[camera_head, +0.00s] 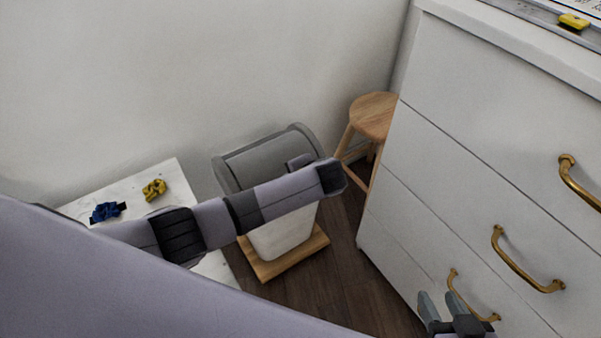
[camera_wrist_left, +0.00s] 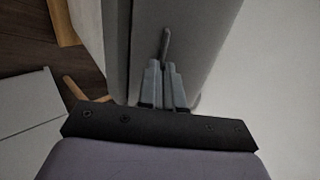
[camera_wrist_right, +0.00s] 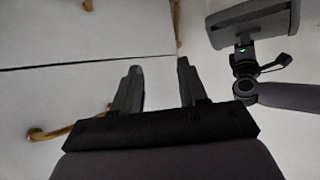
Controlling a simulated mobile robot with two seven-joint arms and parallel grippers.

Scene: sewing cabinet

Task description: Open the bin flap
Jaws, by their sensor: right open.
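The bin (camera_head: 287,236) is a pale body under a grey lid, standing on a wooden base. The grey bin flap (camera_head: 262,158) looks closed in the head view. My left arm reaches across the front of the bin, and its gripper is mostly hidden there. In the left wrist view my left gripper (camera_wrist_left: 164,70) has its fingers close together at the grey bin surface. A thin grey tab (camera_wrist_left: 166,42) stands at the fingertips; I cannot tell whether they grip it. My right gripper (camera_head: 438,302) is open and empty beside the white drawers; it also shows in the right wrist view (camera_wrist_right: 160,72).
A white drawer cabinet (camera_head: 440,150) with brass handles fills the right side. A wooden stool (camera_head: 374,114) stands between the bin and the cabinet. A white table (camera_head: 128,183) at left holds a blue item (camera_head: 106,211) and a yellow item (camera_head: 154,189). Dark floor (camera_head: 335,272) is bare.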

